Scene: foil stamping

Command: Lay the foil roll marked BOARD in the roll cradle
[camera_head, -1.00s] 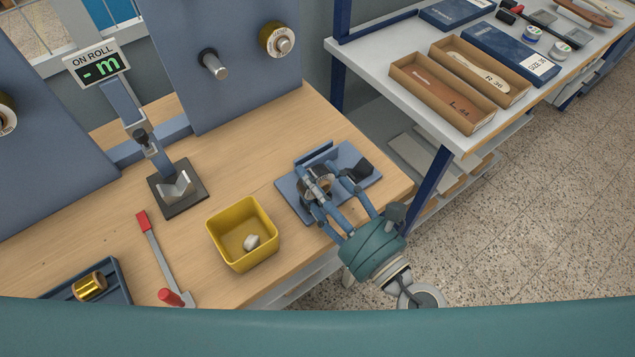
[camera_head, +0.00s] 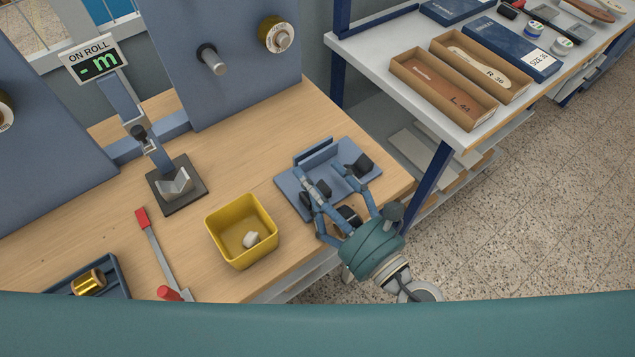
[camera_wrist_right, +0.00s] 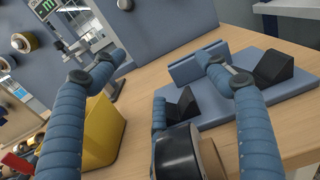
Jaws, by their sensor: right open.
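My right gripper (camera_head: 332,180) is open, its blue fingers spread over a blue base plate (camera_head: 293,203) with two black wedges and an upright blue plate at its back; this looks like the roll cradle. In the right wrist view a black roll (camera_wrist_right: 178,152) with a pale rim lies low between the fingers, close to the palm. In the head view this dark roll (camera_head: 348,215) is partly hidden by the hand, at the plate's near edge. The wedges' gap looks empty. I cannot tell what the roll rests on or read any marking. My left gripper is not in view.
A yellow bin (camera_head: 224,253) with a whitish lump stands left of the plate. A V-shaped holder (camera_head: 173,186) stands below the ON ROLL display (camera_head: 95,62). A gold roll (camera_head: 88,282) lies in a blue tray. A red-handled lever (camera_head: 152,250) lies between. A shelf is right.

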